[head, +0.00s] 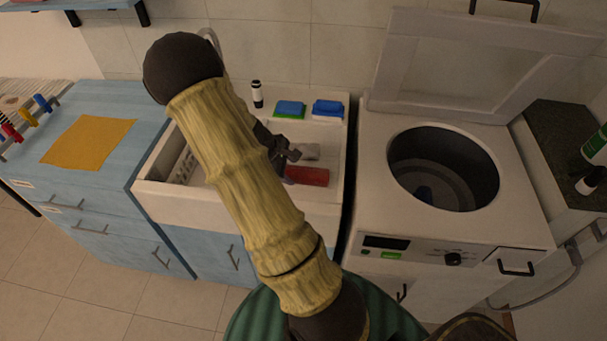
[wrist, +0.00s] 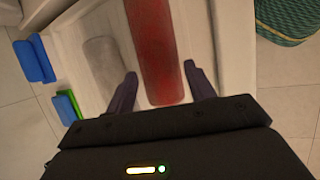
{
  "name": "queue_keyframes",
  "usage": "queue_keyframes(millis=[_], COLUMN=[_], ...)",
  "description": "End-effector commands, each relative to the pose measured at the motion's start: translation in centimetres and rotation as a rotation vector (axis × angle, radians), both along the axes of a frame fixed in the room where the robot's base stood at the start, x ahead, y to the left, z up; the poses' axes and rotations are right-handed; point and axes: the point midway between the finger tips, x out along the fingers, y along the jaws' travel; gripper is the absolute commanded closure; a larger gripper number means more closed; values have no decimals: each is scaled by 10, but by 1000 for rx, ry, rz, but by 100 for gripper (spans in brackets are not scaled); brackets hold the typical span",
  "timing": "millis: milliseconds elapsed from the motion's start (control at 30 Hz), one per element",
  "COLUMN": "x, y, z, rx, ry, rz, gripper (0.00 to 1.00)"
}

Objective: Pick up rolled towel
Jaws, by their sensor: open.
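A red rolled towel (head: 307,176) lies in the white sink (head: 328,205), near its right wall. It also shows in the wrist view (wrist: 156,50), lying lengthwise away from me. My gripper (head: 292,155) is over the sink beside the towel, partly hidden by my arm. In the wrist view my gripper (wrist: 160,85) is open, with one finger on each side of the towel's near end. I see no contact between the fingers and the towel. A pale grey roll (wrist: 103,70) lies to the left of the red one, close to the left finger.
Blue and green sponges (head: 327,108) (head: 289,110) and a small white-and-black bottle (head: 257,94) stand on the sink's back ledge. An open top-loading washer (head: 381,223) stands to the right. A blue cabinet with an orange cloth (head: 88,141) is to the left.

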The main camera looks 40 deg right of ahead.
Motion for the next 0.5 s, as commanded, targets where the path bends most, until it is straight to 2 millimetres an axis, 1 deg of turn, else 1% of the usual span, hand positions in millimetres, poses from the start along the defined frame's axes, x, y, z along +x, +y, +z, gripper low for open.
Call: queue_keyframes(millis=[100, 200, 300, 500], x=[-3, -4, -4, -3], y=[-9, -14, -15, -15], z=[-14, -23, -27, -27], rx=[-1, 0, 0, 0], ry=[4, 2, 0, 0], rz=[-2, -1, 0, 0], gripper=[46, 46, 46, 46])
